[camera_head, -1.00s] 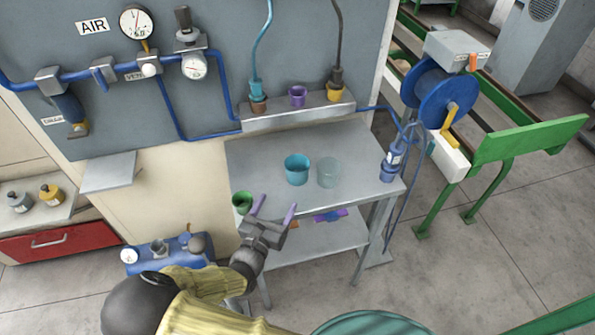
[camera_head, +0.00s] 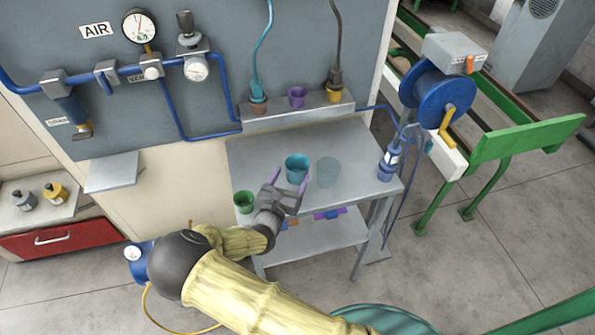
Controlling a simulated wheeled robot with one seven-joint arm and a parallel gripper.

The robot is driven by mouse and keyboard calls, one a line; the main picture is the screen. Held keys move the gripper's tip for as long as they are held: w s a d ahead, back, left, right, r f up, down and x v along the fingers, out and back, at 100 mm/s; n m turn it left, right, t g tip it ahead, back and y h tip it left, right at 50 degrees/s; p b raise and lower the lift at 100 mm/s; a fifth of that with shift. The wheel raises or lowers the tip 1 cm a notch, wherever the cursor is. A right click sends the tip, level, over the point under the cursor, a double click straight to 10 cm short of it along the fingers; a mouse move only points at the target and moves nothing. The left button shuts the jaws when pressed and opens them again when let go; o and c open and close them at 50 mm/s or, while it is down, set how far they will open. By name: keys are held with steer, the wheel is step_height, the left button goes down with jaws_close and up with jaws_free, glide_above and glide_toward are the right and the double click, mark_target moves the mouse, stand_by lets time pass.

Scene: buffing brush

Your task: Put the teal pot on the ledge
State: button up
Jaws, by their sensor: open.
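The teal pot (camera_head: 297,167) stands upright on the grey table, left of a paler, see-through pot (camera_head: 327,172). My gripper (camera_head: 290,179) is open, with its two purple fingers pointing at the teal pot from the near side. The left fingertip is close to the pot's lower left and the right one close to its lower right. I cannot tell whether they touch it. The grey ledge (camera_head: 295,117) runs along the wall behind the table.
A green pot (camera_head: 243,202) stands at the table's front left corner. A blue bottle (camera_head: 389,165) stands at the right edge. Hoses hang over the brown and yellow pots. The table top (camera_head: 262,151) is clear between the teal pot and the ledge.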

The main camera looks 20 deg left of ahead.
mark_target(296, 165)
steer(key=w+p, duration=0.1)
steer(key=w, duration=0.4)
steer(key=shift+d+p, duration=0.2)
steer(key=shift+p, duration=0.15)
steer(key=c, duration=0.7)
steer(key=shift+r, duration=0.2)
step_height(296, 165, up, 10)
steer(key=shift+f+b, duration=0.1)
steer(key=shift+b, duration=0.75)
